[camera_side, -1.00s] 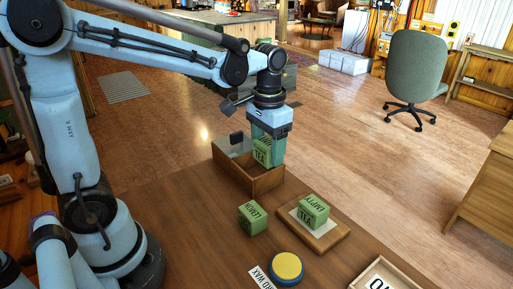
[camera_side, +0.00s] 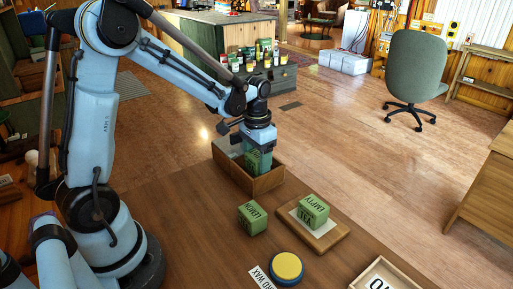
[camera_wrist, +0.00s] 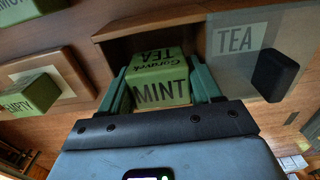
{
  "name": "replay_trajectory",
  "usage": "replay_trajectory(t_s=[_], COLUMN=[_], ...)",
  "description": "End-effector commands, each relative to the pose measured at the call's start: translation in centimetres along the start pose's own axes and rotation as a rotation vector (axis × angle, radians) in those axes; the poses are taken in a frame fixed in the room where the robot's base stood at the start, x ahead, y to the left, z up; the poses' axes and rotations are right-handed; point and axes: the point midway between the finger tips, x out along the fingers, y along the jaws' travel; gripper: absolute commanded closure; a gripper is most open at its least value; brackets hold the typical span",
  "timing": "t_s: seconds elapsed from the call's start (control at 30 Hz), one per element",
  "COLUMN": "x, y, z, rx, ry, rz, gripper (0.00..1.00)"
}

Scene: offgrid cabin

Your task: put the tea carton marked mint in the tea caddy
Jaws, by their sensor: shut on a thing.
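The green tea carton marked MINT (camera_wrist: 160,92) is between the fingers of my gripper (camera_wrist: 160,80), which is shut on it. In the side view my gripper (camera_side: 258,156) points down into the tea caddy (camera_side: 264,184), an open wooden box. The held carton (camera_side: 254,162) is partly inside the caddy, its lower part hidden by the front wall. I cannot tell whether it touches the caddy floor. The wrist view shows the caddy's wooden rim (camera_wrist: 150,18) and a pale panel marked TEA (camera_wrist: 235,38) beside the carton.
A green carton marked LEMON (camera_side: 252,217) stands on the table, apart from the caddy. A green carton marked EMPTY (camera_side: 313,210) rests on a wooden board (camera_side: 332,241). A yellow round object (camera_side: 286,266) and a light tray (camera_side: 366,276) are nearer the front.

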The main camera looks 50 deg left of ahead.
Motion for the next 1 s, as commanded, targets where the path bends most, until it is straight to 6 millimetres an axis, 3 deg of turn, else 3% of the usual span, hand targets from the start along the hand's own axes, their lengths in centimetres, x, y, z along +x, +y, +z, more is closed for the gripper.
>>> replay_trajectory(t_s=[0.7, 0.73, 0.77, 1.0], x=[1.2, 1.2, 1.2, 1.1], y=[0.0, 0.0, 0.0, 0.0], z=[0.0, 0.0, 0.0, 0.0], rx=[0.0, 0.0, 0.0, 0.0], ry=[0.0, 0.0, 0.0, 0.0], rz=[0.0, 0.0, 0.0, 0.0], gripper=[0.66, 0.33, 0.29, 0.26])
